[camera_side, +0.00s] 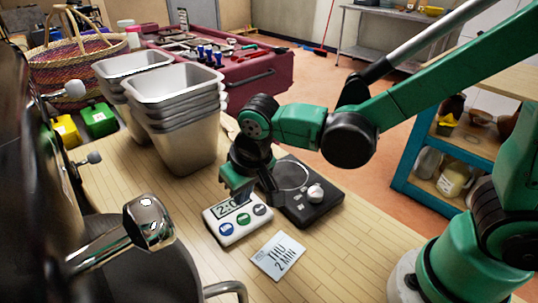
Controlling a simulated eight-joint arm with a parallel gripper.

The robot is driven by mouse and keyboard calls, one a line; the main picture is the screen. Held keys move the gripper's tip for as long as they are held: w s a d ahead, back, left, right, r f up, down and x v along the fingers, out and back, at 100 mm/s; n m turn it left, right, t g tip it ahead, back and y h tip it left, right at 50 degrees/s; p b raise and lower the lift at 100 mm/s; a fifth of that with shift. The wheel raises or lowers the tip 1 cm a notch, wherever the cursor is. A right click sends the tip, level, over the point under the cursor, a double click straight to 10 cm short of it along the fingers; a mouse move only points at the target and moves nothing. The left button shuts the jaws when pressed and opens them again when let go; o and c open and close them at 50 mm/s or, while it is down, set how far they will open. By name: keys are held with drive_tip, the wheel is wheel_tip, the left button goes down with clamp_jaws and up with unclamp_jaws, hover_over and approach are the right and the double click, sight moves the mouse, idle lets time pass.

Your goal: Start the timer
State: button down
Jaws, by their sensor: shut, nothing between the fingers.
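The timer (239,228) is a white box lying on the wooden counter, with a grey display that reads about "2:0" before it is covered. A row of round buttons, blue, green and dark, runs along its front. My gripper (238,196) is shut and empty, pointing down at the timer's back part, and it hides the right end of the display. I cannot tell whether the fingertips touch the timer. A card (278,255) reading "THU 2 MIN" lies on the counter in front of the timer.
A black scale (318,209) with a round plate and a small white object stands right beside the timer. Stacked metal bins (185,150) stand behind to the left. A metal tap (148,222) is at the left front. The counter's front right (335,262) is clear.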

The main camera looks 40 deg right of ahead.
sight(244, 218)
drive_tip(key=shift+f, duration=2.1)
drive_tip(key=shift+f, duration=0.8)
drive_tip(key=v, duration=0.8)
drive_tip(key=shift+r, duration=0.35)
drive_tip(key=shift+d, duration=0.1)
drive_tip(key=s+d+r+t, duration=0.2)
drive_tip(key=d+r+t, duration=0.1)
drive_tip(key=d, duration=0.8)
drive_tip(key=shift+s+d+r+t, duration=0.2)
drive_tip(key=shift+d+r+t, duration=0.2)
drive_tip(key=shift+r, duration=0.1)
drive_tip(key=shift+a, duration=0.1)
